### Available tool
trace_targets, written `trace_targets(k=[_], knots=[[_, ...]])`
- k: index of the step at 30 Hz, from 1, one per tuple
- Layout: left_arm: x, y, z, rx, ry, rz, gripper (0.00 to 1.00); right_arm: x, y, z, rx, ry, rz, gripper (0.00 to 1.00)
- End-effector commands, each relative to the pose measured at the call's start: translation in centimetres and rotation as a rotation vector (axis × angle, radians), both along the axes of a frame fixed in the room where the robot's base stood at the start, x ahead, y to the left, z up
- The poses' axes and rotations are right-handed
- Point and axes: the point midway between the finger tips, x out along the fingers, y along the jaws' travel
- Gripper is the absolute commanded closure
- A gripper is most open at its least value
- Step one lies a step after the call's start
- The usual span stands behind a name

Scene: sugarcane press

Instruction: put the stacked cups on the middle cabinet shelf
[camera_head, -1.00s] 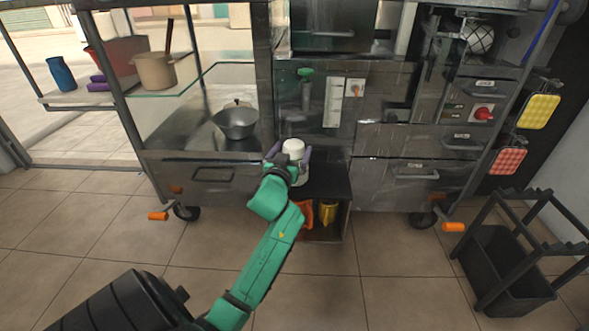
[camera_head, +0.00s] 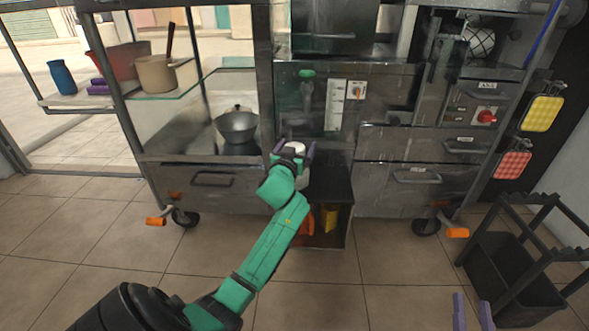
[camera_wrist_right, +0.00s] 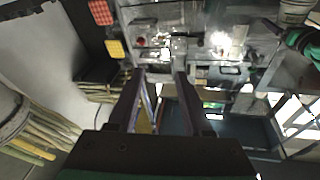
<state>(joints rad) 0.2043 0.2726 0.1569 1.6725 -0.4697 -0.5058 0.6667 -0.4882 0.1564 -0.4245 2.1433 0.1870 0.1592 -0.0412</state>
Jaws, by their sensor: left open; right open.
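The white stacked cups (camera_head: 296,147) show at the middle of the cart in the head view, just beyond my left gripper. My left gripper (camera_head: 293,156) is open, with one finger on each side of the cups; whether they touch is unclear. The wrist and fingers hide the cups' lower part, so I cannot count them. The low middle cabinet (camera_head: 333,178) has a black top and an open front, right of and below the left gripper. My right gripper (camera_head: 473,311) is open and empty at the bottom right; its fingers also show in the right wrist view (camera_wrist_right: 160,82).
Orange and yellow items (camera_head: 329,218) are inside the low cabinet. A wok (camera_head: 237,125) stands left of the cups. A black rack (camera_head: 513,268) stands on the floor at the right. Drawers (camera_head: 413,178) lie right of the cabinet. The tiled floor in front is clear.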

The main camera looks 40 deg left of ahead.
Motion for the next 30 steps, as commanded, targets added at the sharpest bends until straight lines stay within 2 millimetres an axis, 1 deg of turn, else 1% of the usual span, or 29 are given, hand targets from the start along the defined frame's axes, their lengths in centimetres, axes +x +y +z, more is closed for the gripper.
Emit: trace_targets(k=[3,4,5,6,8,9,11,12,22,25,29,30], knots=[[0.0,0.0,0.0,0.0,0.0,0.0,0.0,0.0,0.0,0.0,0.0,0.001,0.0,0.5],[0.0,0.0,0.0,0.0,0.0,0.0,0.08,0.0,0.0,0.0,0.0,0.001,0.0,0.5],[0.0,0.0,0.0,0.0,0.0,0.0,0.19,0.0,0.0,0.0,0.0,0.001,0.0,0.5],[0.0,0.0,0.0,0.0,0.0,0.0,0.34,0.0,0.0,0.0,0.0,0.001,0.0,0.5],[0.0,0.0,0.0,0.0,0.0,0.0,0.57,0.0,0.0,0.0,0.0,0.002,0.001,0.5],[0.0,0.0,0.0,0.0,0.0,0.0,0.73,0.0,0.0,0.0,0.0,0.002,0.001,0.5],[0.0,0.0,0.0,0.0,0.0,0.0,0.96,0.0,0.0,-0.1,0.0,0.002,0.001,0.5],[0.0,0.0,0.0,0.0,0.0,0.0,1.0,0.0,0.0,-0.1,0.0,0.003,0.001,0.5],[0.0,0.0,0.1,0.0,-0.001,-0.001,1.0,0.0,0.1,-0.1,0.0,0.007,0.002,0.5],[0.0,0.0,0.2,0.0,-0.001,-0.001,1.0,-0.1,0.1,-0.5,-0.001,0.023,0.005,0.5],[0.1,0.1,0.5,0.001,-0.001,-0.002,1.0,-0.8,0.3,-2.3,-0.005,0.081,0.011,0.5],[0.1,0.2,0.6,0.001,-0.001,-0.002,1.0,-1.5,0.4,-4.0,-0.016,0.129,0.019,0.5]])
